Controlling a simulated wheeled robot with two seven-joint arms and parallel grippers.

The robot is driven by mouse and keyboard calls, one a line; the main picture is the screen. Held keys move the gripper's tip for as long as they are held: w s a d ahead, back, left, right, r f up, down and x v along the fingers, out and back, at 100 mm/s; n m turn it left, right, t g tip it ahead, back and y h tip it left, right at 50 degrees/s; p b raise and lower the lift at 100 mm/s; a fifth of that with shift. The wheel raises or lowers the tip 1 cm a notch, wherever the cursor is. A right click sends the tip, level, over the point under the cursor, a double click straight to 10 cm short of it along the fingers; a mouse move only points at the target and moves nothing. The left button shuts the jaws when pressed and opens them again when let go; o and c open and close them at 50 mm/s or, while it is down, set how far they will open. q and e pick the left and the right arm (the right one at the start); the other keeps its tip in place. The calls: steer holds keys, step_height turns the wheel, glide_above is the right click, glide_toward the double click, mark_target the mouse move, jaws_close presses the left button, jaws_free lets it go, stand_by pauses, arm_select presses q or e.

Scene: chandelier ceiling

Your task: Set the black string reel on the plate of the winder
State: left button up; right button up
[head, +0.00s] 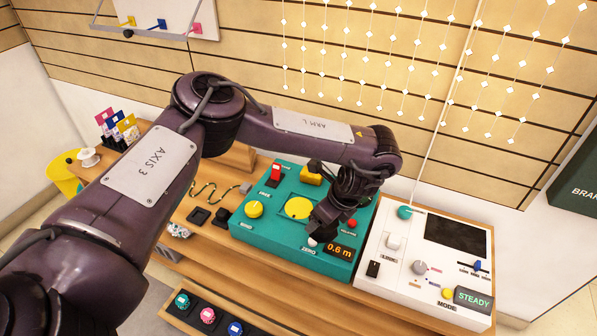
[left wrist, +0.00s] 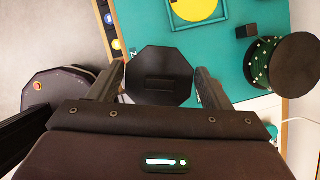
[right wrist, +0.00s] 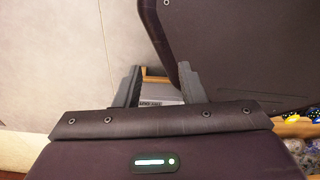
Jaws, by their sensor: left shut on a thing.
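My left gripper (head: 325,222) is over the front right part of the teal winder (head: 243,232). In the left wrist view it (left wrist: 160,78) is shut on the black string reel (left wrist: 160,62), whose dark eight-sided face fills the gap between the fingers. The reel is hard to tell from the gripper in the head view. The yellow round plate (head: 298,208) of the winder is bare, to the left of the gripper; its edge also shows in the left wrist view (left wrist: 195,8). My right gripper (right wrist: 158,85) is open and empty, out of the head view.
A red switch (head: 275,172), a yellow knob (head: 255,209) and a 0.6 m display (head: 340,251) sit on the winder. A white console (head: 400,270) stands at its right. A dark rack (head: 222,318) holds several coloured reels below. A dark-ended green drum (left wrist: 262,62) stands near my left gripper.

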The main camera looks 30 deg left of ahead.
arm_select(q)
steer(key=w+a+r+m+t+h, duration=0.35)
steer(key=w+a+m, duration=0.45)
steer(key=a+m, duration=0.45)
steer(key=shift+m+h, duration=0.25)
steer(key=shift+m, duration=0.7)
steer(key=f+b, duration=0.2)
steer(key=f, duration=0.1)
steer(key=d+f+b, duration=0.1)
steer(key=f+b, duration=0.2)
steer(key=shift+w+d+f, duration=0.1)
steer(key=shift+w+d, duration=0.05)
steer(key=shift+w, duration=0.05)
steer(key=shift+f+b, duration=0.45)
steer(key=shift+b, duration=0.1)
steer(key=shift+f+b, duration=0.45)
steer(key=shift+f, duration=0.15)
arm_select(e)
steer(key=w+f, duration=0.4)
steer(key=w, duration=0.2)
steer(key=shift+f, duration=0.2)
arm_select(q)
steer(key=shift+w, duration=0.2)
arm_select(e)
steer(key=shift+f, duration=0.25)
arm_select(q)
steer(key=shift+s, duration=0.1)
arm_select(e)
steer(key=shift+r, duration=0.25)
